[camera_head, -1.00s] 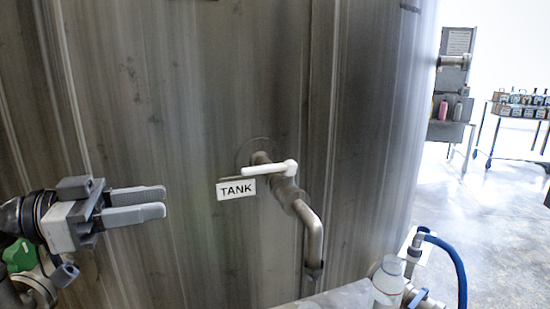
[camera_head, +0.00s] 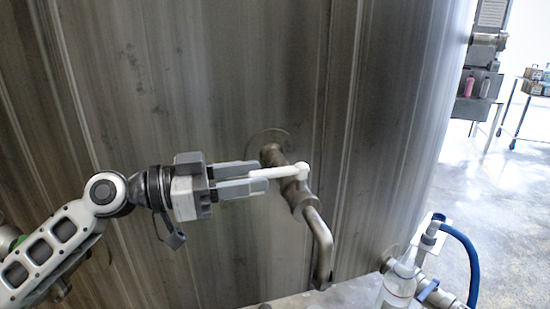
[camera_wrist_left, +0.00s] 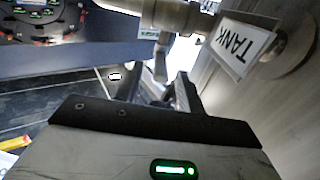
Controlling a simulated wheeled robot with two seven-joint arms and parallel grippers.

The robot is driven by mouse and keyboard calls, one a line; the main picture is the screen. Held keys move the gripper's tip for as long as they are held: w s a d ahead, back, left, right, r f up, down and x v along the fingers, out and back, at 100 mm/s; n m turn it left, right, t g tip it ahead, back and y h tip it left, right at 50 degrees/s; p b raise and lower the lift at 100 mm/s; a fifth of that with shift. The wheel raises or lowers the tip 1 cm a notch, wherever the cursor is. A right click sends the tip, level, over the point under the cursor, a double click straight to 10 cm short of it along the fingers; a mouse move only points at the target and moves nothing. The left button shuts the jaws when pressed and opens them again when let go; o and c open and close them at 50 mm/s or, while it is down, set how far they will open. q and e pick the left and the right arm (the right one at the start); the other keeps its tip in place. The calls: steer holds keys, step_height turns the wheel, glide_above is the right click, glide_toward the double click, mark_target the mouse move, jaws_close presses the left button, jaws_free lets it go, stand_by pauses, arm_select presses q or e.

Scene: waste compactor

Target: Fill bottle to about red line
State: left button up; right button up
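A white valve handle (camera_head: 282,172) sits on the tank's outlet pipe (camera_head: 318,235), which bends down to an open end. My left gripper (camera_head: 262,178) is at the free left end of the handle. Its fingers are apart, with the handle tip between them; I cannot tell whether they touch it. In the left wrist view the handle (camera_wrist_left: 162,57) lies ahead between the fingertips (camera_wrist_left: 158,88). A clear bottle (camera_head: 398,283) with a red line stands at the lower right, right of the pipe end. Its fill level is unclear. My right gripper is not in view.
The steel tank wall (camera_head: 200,90) fills the background. The TANK sign (camera_wrist_left: 240,45) shows in the left wrist view. A blue hose (camera_head: 468,255) with fittings is beside the bottle. A cart with bottles (camera_head: 536,82) stands far right, with open floor before it.

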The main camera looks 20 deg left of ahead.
mark_target(296, 169)
arm_select(q)
steer(key=shift+p+x, duration=0.85)
steer(key=shift+x, duration=1.55)
jaws_close()
